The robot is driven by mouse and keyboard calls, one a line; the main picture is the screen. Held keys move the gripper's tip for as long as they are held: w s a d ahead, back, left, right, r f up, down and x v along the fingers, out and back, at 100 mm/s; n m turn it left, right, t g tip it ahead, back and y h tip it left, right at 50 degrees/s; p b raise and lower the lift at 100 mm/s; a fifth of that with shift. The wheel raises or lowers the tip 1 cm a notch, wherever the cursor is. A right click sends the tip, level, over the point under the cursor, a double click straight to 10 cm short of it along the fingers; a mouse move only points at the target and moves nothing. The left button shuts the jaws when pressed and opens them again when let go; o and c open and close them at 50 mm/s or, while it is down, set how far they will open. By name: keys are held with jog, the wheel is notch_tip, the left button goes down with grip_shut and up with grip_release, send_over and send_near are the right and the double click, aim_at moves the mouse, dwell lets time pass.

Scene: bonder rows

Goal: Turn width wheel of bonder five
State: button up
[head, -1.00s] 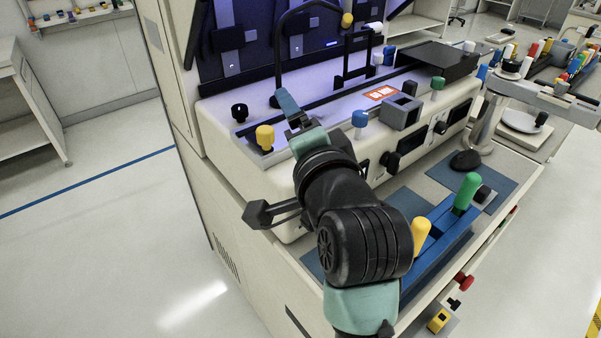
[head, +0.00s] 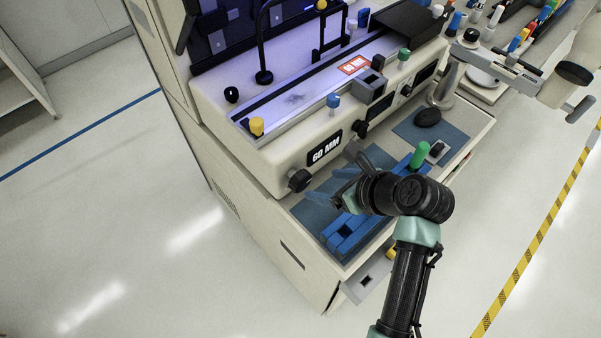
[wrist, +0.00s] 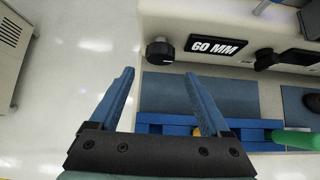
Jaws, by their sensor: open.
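A black knob (head: 299,180) sits on the front face of the cream bonder, left of a black plate (head: 325,148) reading "60 MM". I take it to be the width wheel. In the wrist view the knob (wrist: 160,51) and the plate (wrist: 217,47) show beyond the fingers. My gripper (wrist: 159,73) is open and empty, its two blue fingers spread apart. The knob lies just past the fingertips, roughly in line with the gap, not between them. In the head view my gripper (head: 328,190) is in front of the bonder, right of the knob.
Below the front face is a shelf with blue mats (head: 437,140), a blue block tray (head: 352,234), a green handle (head: 421,156) and a dark mouse-like object (head: 427,117). Another black knob (head: 361,129) is right of the plate. Floor at left is clear.

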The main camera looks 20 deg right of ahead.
aim_at(303, 181)
jog(key=x, duration=1.1)
jog(key=shift+w+a+f, duration=0.1)
jog(key=shift+w+f, duration=0.15)
jog(key=shift+w, duration=0.05)
jog(key=c, duration=1.1)
jog(key=shift+a+r+p, duration=0.1)
jog(key=shift+a+p, duration=0.05)
jog(key=shift+p, duration=0.15)
